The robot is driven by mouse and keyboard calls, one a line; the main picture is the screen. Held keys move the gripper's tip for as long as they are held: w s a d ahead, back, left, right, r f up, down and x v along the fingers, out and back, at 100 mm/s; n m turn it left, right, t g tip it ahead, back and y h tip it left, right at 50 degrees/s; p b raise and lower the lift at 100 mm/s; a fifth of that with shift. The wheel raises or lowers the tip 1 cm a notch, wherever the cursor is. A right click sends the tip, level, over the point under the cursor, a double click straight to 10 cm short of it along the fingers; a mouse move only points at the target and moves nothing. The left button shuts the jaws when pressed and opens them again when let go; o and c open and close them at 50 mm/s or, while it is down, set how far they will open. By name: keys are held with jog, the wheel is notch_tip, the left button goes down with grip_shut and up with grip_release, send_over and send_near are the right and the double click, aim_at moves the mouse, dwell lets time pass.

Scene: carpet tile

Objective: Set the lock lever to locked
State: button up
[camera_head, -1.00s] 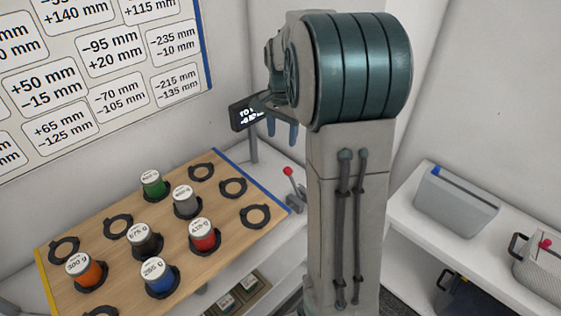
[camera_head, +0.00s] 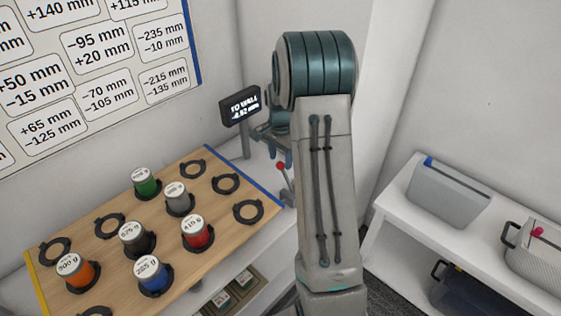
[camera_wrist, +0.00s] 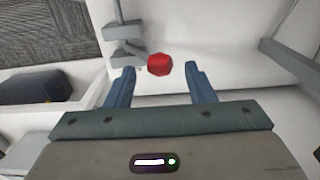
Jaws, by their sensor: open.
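The lock lever (camera_head: 281,168) has a red knob on a thin stem and stands just past the right edge of the wooden board. In the wrist view its red knob (camera_wrist: 160,64) lies between and slightly beyond my two blue fingertips. My gripper (camera_wrist: 160,70) is open and empty. In the head view my gripper (camera_head: 280,157) is partly hidden behind my arm, close above the knob. I cannot tell whether a finger touches the knob. The lever's base is partly hidden by my arm.
The wooden board (camera_head: 85,222) holds several coloured weights and empty black rings. A small display (camera_head: 240,106) reading "TO WALL" stands behind the lever. A grey bin (camera_head: 447,191) sits on a white bench at right. White walls stand close behind.

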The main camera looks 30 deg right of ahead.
jog(key=shift+f, duration=1.1)
grip_shut()
